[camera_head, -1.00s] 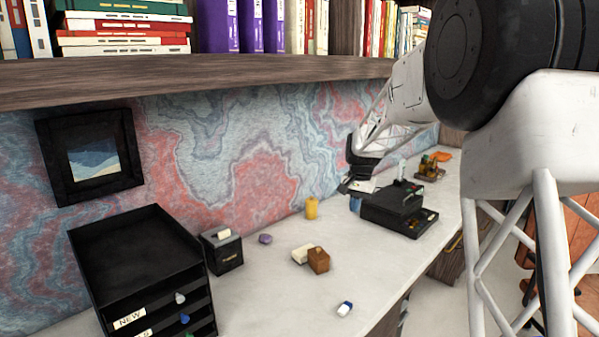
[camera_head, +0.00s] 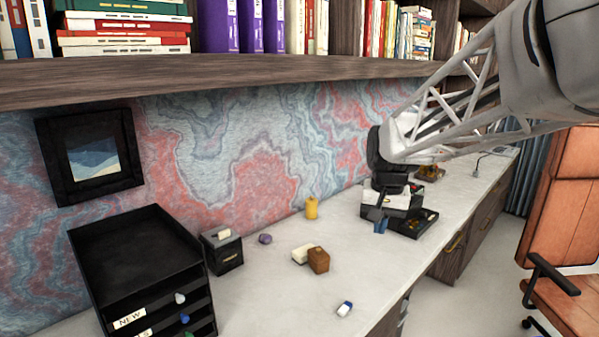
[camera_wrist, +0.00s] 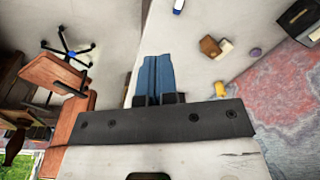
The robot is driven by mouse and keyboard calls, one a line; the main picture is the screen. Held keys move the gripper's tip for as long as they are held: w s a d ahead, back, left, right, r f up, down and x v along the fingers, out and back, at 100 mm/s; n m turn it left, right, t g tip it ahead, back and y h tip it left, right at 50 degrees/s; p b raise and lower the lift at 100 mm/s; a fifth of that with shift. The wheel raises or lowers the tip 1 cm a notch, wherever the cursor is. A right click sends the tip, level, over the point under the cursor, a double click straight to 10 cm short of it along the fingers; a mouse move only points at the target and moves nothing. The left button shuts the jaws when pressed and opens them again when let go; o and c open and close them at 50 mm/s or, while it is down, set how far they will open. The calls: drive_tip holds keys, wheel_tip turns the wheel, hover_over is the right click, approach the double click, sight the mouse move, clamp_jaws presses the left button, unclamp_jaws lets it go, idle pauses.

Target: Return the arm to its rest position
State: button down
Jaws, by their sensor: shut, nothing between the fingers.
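The fingers are over the pale desk top (camera_wrist: 190,85), apart from the objects there. My arm reaches in from the upper right of the head view.
On the desk are a yellow cylinder (camera_head: 311,208), a brown block (camera_head: 318,260), a white-and-blue eraser (camera_head: 344,308), a purple item (camera_head: 265,239) and a small black box (camera_head: 223,251). A black drawer tray (camera_head: 140,262) stands left. A wooden shelf (camera_head: 200,80) overhangs the desk. An orange chair (camera_head: 565,215) stands right.

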drive_tip(key=s+f+n, duration=0.1)
drive_tip(key=s+f, duration=0.1)
drive_tip(key=s, duration=1.2)
drive_tip(key=s+f+n+t, duration=0.1)
drive_tip(key=s+f, duration=0.2)
drive_tip(key=s, duration=1.1)
drive_tip(key=shift+s+d+f+n+h, duration=0.2)
drive_tip(key=shift+s+d+n+h, duration=0.1)
drive_tip(key=shift+n, duration=0.1)
drive_tip(key=shift+w, duration=0.1)
idle(0.4)
